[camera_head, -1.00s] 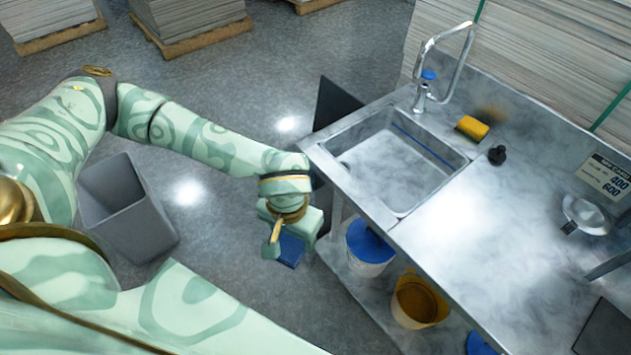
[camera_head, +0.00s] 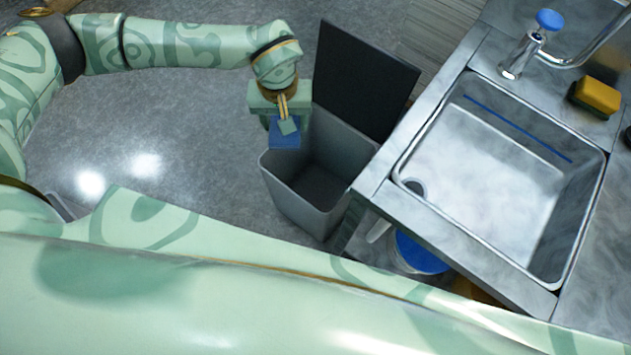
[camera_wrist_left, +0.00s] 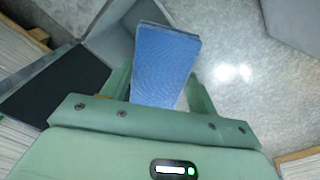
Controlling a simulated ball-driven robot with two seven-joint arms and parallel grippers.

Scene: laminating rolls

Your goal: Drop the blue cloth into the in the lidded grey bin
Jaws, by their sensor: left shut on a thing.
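The blue cloth (camera_head: 285,133) is held in my left gripper (camera_head: 287,126), which is shut on it at the upper left rim of the lidded grey bin (camera_head: 312,214). The bin's dark lid (camera_head: 362,78) stands open at its back, and its inside looks empty where it shows. In the left wrist view the cloth (camera_wrist_left: 164,62) sticks out between the fingers, with the bin (camera_wrist_left: 112,32) behind and to its left and the dark lid (camera_wrist_left: 58,88) at the left. I cannot tell how high the cloth is above the rim. My right gripper is not in view.
A steel counter with a sink (camera_head: 490,175) stands close to the bin's right side. A tap (camera_head: 530,45) and a yellow sponge (camera_head: 597,96) are at its back. A blue-lidded bucket (camera_head: 420,254) is under the counter. The floor left of the bin is clear.

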